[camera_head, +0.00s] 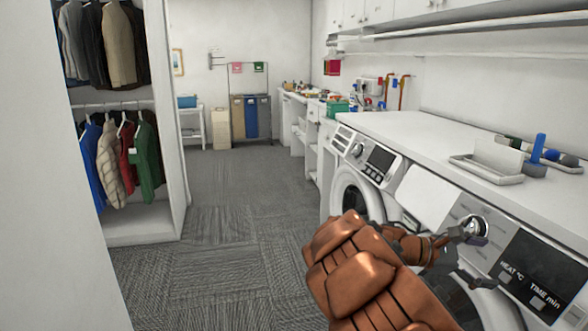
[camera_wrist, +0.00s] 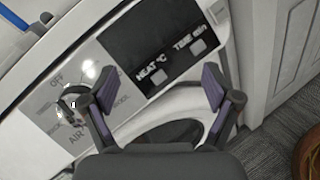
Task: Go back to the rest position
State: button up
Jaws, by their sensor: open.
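My gripper (camera_head: 474,236) is at the front panel of the nearer white machine (camera_head: 428,190), close to its round silver knob (camera_head: 476,225). In the wrist view my gripper (camera_wrist: 158,97) is open, with its two fingers spread wide and nothing between them. The knob (camera_wrist: 75,97) is beside the left finger; I cannot tell whether they touch. The dark display (camera_wrist: 158,47) with "HEAT °C" and "TIME min" lies beyond and between the fingers. My brown arm reaches in from the bottom of the head view and hides part of the machine's door.
A second machine (camera_head: 368,160) stands farther along. The white counter (camera_head: 440,140) above holds a tray (camera_head: 487,170) and a blue-handled item (camera_head: 537,155). A wardrobe with hanging clothes (camera_head: 125,160) stands at left. The grey carpet aisle (camera_head: 225,215) is clear. Hampers (camera_head: 250,118) stand at the back.

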jog(key=s+a+f+m+g+y, duration=0.1)
jog(key=s+f+m+y, duration=0.15)
jog(key=s, duration=0.65)
jog(key=s+a+f+m+g+y, duration=0.15)
jog(key=s+m+y, duration=0.25)
jog(key=s, duration=0.4)
jog(key=s+a+f+m+t+y, duration=0.15)
jog(key=s+a+f+y, duration=0.3)
jog(key=s+a, duration=0.45)
jog(key=s+a+f+m+y, duration=0.3)
jog(key=s+a+y, duration=0.3)
jog(key=a, duration=0.6)
notch_tip(320, 180, up, 17)
jog(key=t+p, duration=0.1)
jog(key=p, duration=1.5)
jog(key=shift+d+r+h, duration=0.15)
jog(key=shift+d+h, duration=0.25)
